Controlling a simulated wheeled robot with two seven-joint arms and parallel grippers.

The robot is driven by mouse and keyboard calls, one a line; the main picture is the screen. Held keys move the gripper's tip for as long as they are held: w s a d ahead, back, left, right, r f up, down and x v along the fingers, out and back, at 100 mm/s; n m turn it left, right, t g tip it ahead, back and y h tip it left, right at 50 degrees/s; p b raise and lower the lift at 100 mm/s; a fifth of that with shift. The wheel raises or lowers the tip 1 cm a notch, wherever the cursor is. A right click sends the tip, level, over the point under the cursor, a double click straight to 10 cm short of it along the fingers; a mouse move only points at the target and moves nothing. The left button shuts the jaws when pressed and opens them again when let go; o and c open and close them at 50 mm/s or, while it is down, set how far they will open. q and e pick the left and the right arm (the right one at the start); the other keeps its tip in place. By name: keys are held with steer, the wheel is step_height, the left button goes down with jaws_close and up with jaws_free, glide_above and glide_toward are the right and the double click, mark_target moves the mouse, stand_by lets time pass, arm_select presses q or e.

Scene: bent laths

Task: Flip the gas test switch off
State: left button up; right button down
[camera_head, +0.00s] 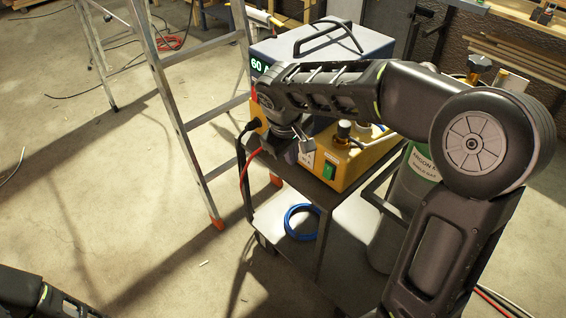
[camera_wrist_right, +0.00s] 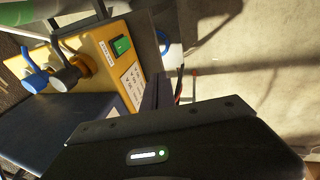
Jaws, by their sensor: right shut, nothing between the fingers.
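A green rocker switch (camera_head: 329,171) sits on the front of a yellow box (camera_head: 352,172) on the cart. Its small label cannot be read, and which way it is tipped cannot be told. It also shows in the right wrist view (camera_wrist_right: 121,45), beside a white printed plate (camera_wrist_right: 132,84). My right gripper (camera_head: 304,150) is shut and empty, to the left of the green switch and apart from it, close to the box's front. My right arm covers part of the box and the machine behind. Only part of my left arm shows, at the bottom left; its gripper is out of view.
Dark and blue valve handles (camera_wrist_right: 35,76) stand on the box. A welding machine (camera_head: 352,47) reading 60 A is behind. A green argon cylinder (camera_head: 420,165) stands right, a ladder (camera_head: 180,110) left. A blue hose coil (camera_head: 302,222) lies on the lower shelf. Floor at left is mostly clear.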

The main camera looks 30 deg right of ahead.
mark_target(328, 172)
steer(key=shift+s+d+r+g+h, duration=0.1)
steer(key=shift+s+d+g+h, duration=0.25)
steer(key=shift+s, duration=0.3)
steer(key=shift+s+d+r+g+h, duration=0.15)
steer(key=shift+s+d+g, duration=0.2)
steer(key=shift+s+d, duration=0.25)
steer(key=shift+f, duration=0.25)
steer(key=d+f, duration=0.2)
steer(key=f, duration=0.1)
steer(key=w+d+f, duration=0.1)
steer(key=d+f, duration=0.1)
steer(key=f, duration=0.1)
steer(key=w+d+f+p, duration=0.1)
steer(key=d+f, duration=0.1)
steer(key=f, duration=0.1)
steer(key=shift+d+f, duration=0.35)
steer(key=shift+f, duration=0.05)
